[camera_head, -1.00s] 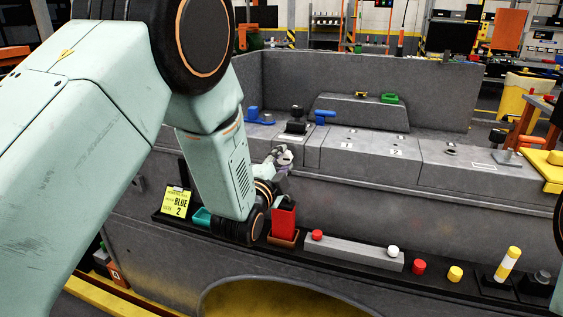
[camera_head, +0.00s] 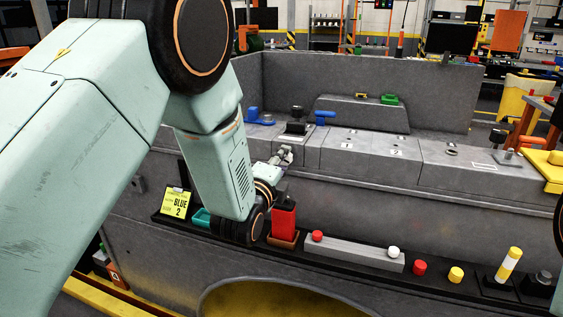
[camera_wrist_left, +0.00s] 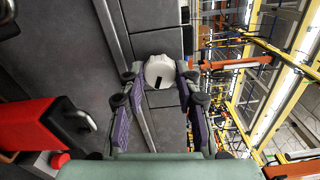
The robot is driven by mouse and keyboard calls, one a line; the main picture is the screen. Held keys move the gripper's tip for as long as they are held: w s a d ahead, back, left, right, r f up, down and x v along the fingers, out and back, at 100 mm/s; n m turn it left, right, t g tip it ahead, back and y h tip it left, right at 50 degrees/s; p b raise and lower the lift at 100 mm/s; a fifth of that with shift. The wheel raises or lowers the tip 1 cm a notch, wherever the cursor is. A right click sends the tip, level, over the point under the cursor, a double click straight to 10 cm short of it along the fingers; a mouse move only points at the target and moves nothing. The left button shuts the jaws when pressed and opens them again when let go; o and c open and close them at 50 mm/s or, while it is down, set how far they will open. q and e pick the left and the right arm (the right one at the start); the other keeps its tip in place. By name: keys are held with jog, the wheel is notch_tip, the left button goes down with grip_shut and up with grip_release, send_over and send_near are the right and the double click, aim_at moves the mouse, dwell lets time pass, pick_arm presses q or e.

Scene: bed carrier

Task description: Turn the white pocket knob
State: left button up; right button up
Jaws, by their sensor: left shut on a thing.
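The white pocket knob (camera_wrist_left: 160,73) is a round white cap with a dark mark near its lower edge. In the left wrist view it sits between the fingertips of my left gripper (camera_wrist_left: 158,80), which is shut on it. In the head view my left gripper (camera_head: 282,157) is small, at the grey carrier's front upper edge, and I cannot make out the knob there. My right gripper is not in view.
The grey carrier (camera_head: 350,200) has a front ledge with a red block (camera_head: 284,220), a grey bar (camera_head: 345,252) with red and white caps, and a yellow-white post (camera_head: 508,264). A yellow "BLUE 2" card (camera_head: 176,203) stands at left. Blue handles (camera_head: 258,117) are on top.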

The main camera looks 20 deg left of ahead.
pick_arm(q)
jog(key=o, duration=1.1)
jog(key=shift+o, duration=0.2)
jog(key=shift+s, duration=0.1)
jog(key=s, duration=1.1)
jog(key=shift+s+a, duration=0.25)
jog(key=shift+s, duration=0.15)
